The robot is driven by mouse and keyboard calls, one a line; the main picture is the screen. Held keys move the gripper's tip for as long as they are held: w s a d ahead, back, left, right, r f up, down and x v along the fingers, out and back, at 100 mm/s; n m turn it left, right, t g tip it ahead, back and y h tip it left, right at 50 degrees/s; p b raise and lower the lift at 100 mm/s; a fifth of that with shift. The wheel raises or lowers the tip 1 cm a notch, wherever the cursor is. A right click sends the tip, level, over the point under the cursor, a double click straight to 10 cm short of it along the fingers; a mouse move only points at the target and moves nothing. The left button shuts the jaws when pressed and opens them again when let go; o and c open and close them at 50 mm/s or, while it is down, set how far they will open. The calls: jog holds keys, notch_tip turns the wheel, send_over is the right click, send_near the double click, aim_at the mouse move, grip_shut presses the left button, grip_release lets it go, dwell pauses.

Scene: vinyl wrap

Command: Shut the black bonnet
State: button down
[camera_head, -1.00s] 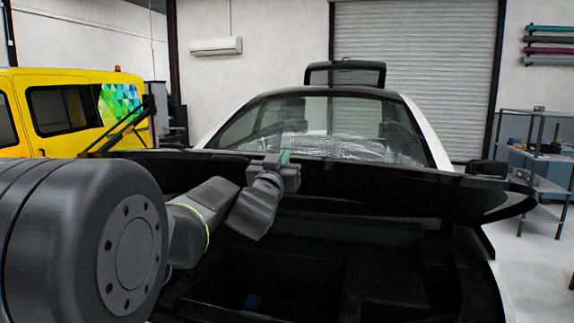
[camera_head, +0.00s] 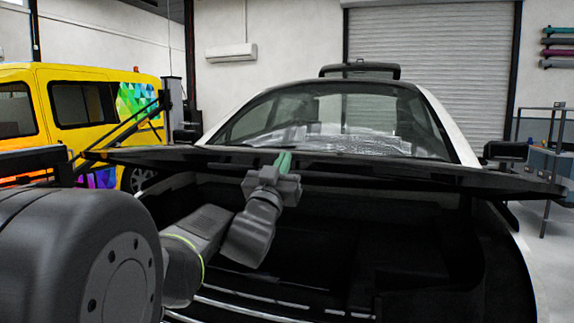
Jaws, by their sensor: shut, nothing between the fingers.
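The black bonnet (camera_head: 400,170) is a dark panel across the front of the white car, partly open and seen nearly edge-on. A gap shows between it and the dark bay (camera_head: 350,225) below. My gripper (camera_head: 283,161) is shut and empty, with its greenish fingertips pointing up and overlapping the bonnet's front edge in the picture. I cannot tell whether they touch it. My arm comes in from the lower left and hides part of the bay and bonnet.
The car's windscreen (camera_head: 330,118) is behind the bonnet. A yellow van (camera_head: 100,80) stands at the left. A metal shelf unit (camera_head: 548,160) stands at the right beside the car. A roller door (camera_head: 430,60) closes the back wall.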

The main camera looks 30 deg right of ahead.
notch_tip(320, 180, down, 29)
jog(key=s+a+b, duration=0.2)
jog(key=b, duration=1.7)
jog(key=shift+a+r, duration=0.2)
jog(key=shift+a, duration=0.1)
jog(key=shift+s+r, duration=0.1)
